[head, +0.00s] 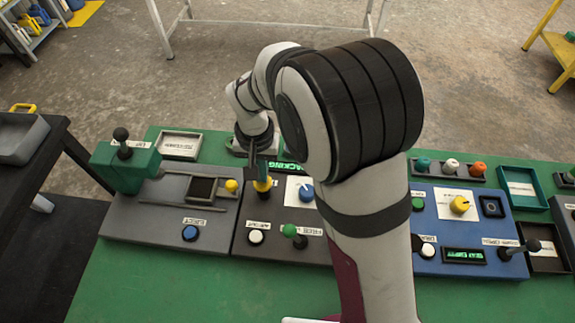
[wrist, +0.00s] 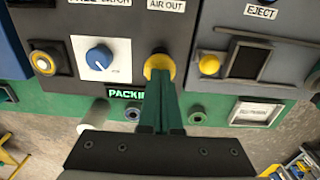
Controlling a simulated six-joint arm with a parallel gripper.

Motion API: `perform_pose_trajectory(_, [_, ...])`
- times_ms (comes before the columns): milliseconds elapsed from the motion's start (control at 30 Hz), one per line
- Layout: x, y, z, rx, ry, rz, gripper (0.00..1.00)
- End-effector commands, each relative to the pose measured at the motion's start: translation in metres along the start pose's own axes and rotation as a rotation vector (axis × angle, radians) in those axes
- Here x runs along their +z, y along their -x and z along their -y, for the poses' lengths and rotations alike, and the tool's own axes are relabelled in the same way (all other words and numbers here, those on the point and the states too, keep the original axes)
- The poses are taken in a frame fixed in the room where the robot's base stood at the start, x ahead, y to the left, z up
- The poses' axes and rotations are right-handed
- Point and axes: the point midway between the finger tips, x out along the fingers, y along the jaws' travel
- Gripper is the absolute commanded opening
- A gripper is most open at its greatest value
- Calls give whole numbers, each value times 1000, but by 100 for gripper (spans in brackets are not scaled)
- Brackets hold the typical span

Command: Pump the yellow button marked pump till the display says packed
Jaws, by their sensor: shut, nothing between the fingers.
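The yellow button (head: 263,185) is on the dark middle panel, and in the wrist view it is a yellow round cap (wrist: 158,62). My gripper (head: 257,173) is shut and empty, its green fingers pointing down at the button. In the wrist view the closed fingertips (wrist: 159,75) overlap the button's near edge; I cannot tell whether it is pressed. No pump label is readable. The display (head: 287,168) beside the button is partly hidden by my arm; its green letters (wrist: 122,94) are cut off by my finger, and both views together read PACKING.
A blue dial (head: 306,192) is close beside the button. The left panel has a yellow knob (head: 231,186) and a blue button (head: 190,233). A blue panel (head: 435,258) is at right.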

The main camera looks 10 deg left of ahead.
Motion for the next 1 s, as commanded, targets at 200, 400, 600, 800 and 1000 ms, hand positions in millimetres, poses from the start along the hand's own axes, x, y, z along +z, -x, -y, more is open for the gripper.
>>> perform_pose_trajectory(200, [0, -4, 0, 0, 0, 1, 0])
perform_pose_trajectory(400, [0, -8, 0, 0, 0, 0, 0])
perform_pose_trajectory(600, [0, -13, 0, 1, 0, 1, 0])
perform_pose_trajectory(800, [0, -17, 0, 1, 0, 1, 0])
perform_pose_trajectory(1000, [0, -19, 0, 1, 0, 0, 0])
